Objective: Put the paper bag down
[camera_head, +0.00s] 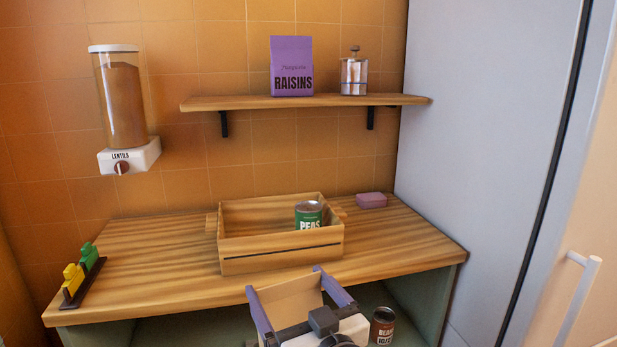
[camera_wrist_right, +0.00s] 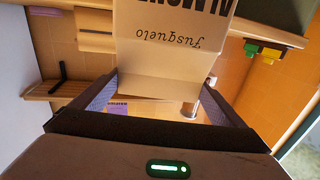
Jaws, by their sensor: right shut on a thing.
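The tan paper bag (camera_head: 291,300) is between the two purple-grey fingers of my right gripper (camera_head: 284,279), in front of the counter's front edge in the head view. In the right wrist view the paper bag (camera_wrist_right: 168,50) fills the top middle, with dark upside-down lettering, partly cut off by the frame. My right gripper (camera_wrist_right: 163,88) is shut on it. In the head view the bag's lower part is hidden by my gripper. My left gripper is not in view.
The wooden counter (camera_head: 160,255) has bare room left of a wooden crate (camera_head: 280,262) holding a peas can (camera_head: 309,216). A pink block (camera_head: 371,200) lies right. A shelf (camera_head: 220,103) bears a raisins bag (camera_head: 291,65) and a metal canister (camera_head: 354,75).

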